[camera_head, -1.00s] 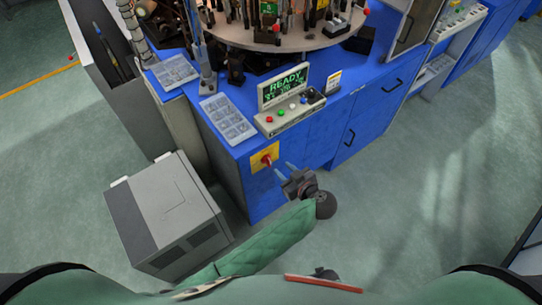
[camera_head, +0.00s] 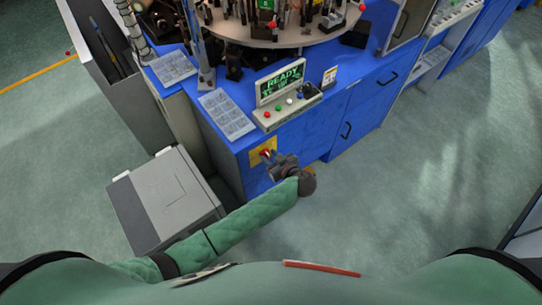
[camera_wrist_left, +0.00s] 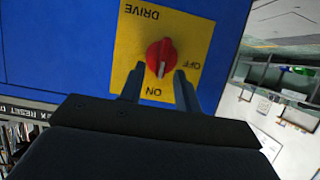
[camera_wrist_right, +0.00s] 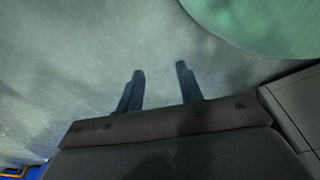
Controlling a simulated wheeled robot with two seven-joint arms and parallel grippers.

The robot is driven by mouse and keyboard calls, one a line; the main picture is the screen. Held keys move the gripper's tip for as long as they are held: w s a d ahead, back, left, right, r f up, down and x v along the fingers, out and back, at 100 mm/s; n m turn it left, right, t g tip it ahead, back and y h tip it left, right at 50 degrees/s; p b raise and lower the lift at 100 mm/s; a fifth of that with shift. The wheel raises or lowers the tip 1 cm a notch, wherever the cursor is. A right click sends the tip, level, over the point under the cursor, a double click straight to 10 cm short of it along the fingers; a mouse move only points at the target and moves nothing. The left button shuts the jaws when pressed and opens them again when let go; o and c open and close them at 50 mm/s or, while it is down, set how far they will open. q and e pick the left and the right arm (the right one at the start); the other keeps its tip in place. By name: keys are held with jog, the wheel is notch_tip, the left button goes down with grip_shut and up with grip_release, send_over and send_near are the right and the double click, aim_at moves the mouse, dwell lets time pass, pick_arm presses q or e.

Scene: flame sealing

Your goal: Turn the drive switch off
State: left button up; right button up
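The drive switch (camera_wrist_left: 160,55) is a red rotary knob on a yellow plate (camera_wrist_left: 197,32) marked DRIVE, OFF and ON. Its white pointer is toward the ON mark in the left wrist view. In the head view the knob (camera_head: 266,153) shows on the blue cabinet's front, partly covered by my gripper. My left gripper (camera_wrist_left: 157,80) is open, its fingers on either side of the knob's lower part; I cannot tell whether they touch it. The left gripper also shows in the head view (camera_head: 272,158). My right gripper (camera_wrist_right: 160,75) is open and empty over the floor.
The blue cabinet (camera_head: 337,120) carries a READY display (camera_head: 283,82) with a button panel (camera_head: 287,112) above the switch. A grey box-shaped unit (camera_head: 165,200) stands left of my left arm.

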pick_arm(q)
grip_shut()
